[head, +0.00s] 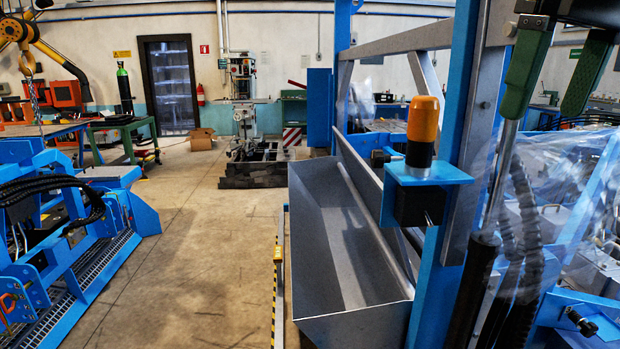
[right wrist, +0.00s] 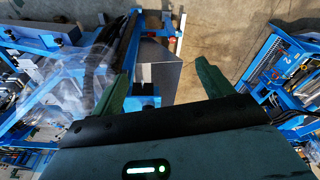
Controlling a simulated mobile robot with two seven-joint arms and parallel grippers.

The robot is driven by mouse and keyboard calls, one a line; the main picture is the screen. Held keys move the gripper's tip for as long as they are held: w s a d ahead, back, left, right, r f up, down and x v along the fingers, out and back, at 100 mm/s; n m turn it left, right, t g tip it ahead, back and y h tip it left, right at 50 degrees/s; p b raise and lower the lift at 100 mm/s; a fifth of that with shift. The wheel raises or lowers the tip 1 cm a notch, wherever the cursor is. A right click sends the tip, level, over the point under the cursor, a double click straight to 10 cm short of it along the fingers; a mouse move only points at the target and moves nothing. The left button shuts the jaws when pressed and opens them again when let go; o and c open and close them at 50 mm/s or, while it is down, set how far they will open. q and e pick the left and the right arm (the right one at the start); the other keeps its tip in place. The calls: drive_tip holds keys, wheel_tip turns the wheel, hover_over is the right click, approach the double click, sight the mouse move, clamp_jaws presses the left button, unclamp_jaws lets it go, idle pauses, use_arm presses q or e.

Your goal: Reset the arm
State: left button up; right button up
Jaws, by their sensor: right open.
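My right gripper (head: 542,113) hangs in at the top right of the head view, with two green fingers pointing down. The fingers are apart and nothing is seen between them. In the right wrist view the same open gripper (right wrist: 164,68) shows both green fingers spread, with the floor and part of the blue machine beyond. In the head view a silver rod with a black sleeve (head: 478,275) appears below the left finger; I cannot tell how far apart they are. My left gripper is not in view.
A blue frame post (head: 460,110) carries a bracket with an orange-topped black device (head: 422,130). A grey metal trough (head: 350,300) lies left of it. Clear plastic sheeting (head: 570,190) covers machinery at right. Another blue machine (head: 60,260) stands left; the concrete floor (head: 200,240) between is clear.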

drive_tip(key=w+a+f+n+y, duration=0.1)
drive_tip(key=w+a+f, duration=0.35)
drive_tip(key=f, duration=0.35)
drive_tip(key=w+a+f+n+y, duration=0.1)
drive_tip(key=w+a+f, duration=0.35)
drive_tip(key=f, duration=0.35)
drive_tip(key=w+a+f+n+y, duration=0.1)
drive_tip(key=w+a+f, duration=0.2)
drive_tip(key=w+f, duration=0.4)
drive_tip(key=s+a+f+t+y, duration=0.1)
drive_tip(key=a+f+y, duration=0.3)
drive_tip(key=f, duration=0.8)
drive_tip(key=s+a+f+t+y, duration=0.1)
drive_tip(key=a+f, duration=0.5)
drive_tip(key=f, duration=0.6)
drive_tip(key=s+d+f+m+t, duration=0.2)
drive_tip(key=s+d+f+t, duration=0.15)
drive_tip(key=f, duration=0.45)
drive_tip(key=s+d+f+m+t, duration=0.2)
drive_tip(key=s+f, duration=0.3)
drive_tip(key=f, duration=0.4)
drive_tip(key=s+d+f+h, duration=0.3)
drive_tip(key=s+d+f, duration=0.2)
drive_tip(key=s+d, duration=0.2)
drive_tip(key=s+d+f+h, duration=0.3)
drive_tip(key=s+d+f, duration=0.2)
drive_tip(key=s, duration=0.7)
drive_tip(key=d, duration=0.2)
drive_tip(key=shift+s+d+f+m+h, duration=0.2)
drive_tip(key=shift+d+m+h, duration=0.2)
